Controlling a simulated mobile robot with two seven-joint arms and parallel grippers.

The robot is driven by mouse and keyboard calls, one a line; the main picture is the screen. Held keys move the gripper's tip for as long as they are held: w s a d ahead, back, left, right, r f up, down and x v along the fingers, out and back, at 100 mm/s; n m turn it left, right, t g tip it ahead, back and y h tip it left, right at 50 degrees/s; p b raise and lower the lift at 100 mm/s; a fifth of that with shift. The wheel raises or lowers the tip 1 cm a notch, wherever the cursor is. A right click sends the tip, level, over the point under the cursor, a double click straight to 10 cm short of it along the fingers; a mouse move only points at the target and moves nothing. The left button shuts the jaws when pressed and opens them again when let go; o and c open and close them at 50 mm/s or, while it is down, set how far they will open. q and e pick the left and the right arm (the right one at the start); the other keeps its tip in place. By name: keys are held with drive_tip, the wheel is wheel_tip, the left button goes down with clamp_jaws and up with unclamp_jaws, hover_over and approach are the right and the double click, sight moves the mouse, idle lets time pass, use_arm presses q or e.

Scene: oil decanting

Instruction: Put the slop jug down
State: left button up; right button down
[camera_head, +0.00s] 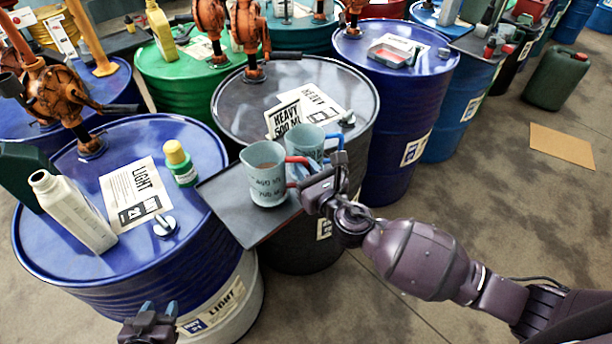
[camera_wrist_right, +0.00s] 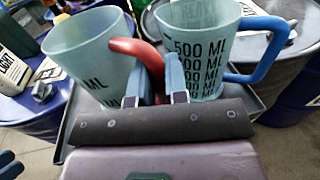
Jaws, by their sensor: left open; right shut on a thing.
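A translucent jug with a red handle (camera_head: 265,178) is over the front part of a grey tray (camera_head: 248,229), with a little brownish liquid inside. I cannot tell whether its base touches the tray. My right gripper (camera_head: 307,184) is shut on its red handle; the handle also shows between the fingers in the right wrist view (camera_wrist_right: 136,48). A similar jug with a blue handle (camera_head: 304,143) stands just behind, on the far part of the tray. My left gripper (camera_head: 158,308) is open and empty at the bottom left, in front of the blue LIGHT drum.
The blue drum (camera_head: 60,245) at left carries a white bottle (camera_head: 75,212), a green bottle with yellow cap (camera_head: 181,165) and a LIGHT sheet (camera_head: 132,190). Orange pumps rise behind.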

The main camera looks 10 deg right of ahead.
drive_tip(key=shift+f, duration=0.75)
drive_tip(key=shift+f, duration=0.1)
drive_tip(key=c, duration=1.6)
unclamp_jaws()
drive_tip(key=shift+f, duration=0.15)
drive_tip(key=o, duration=0.5)
drive_tip(key=shift+r, duration=0.2)
drive_tip(key=b+v, duration=0.1)
drive_tip(key=v, duration=1.1)
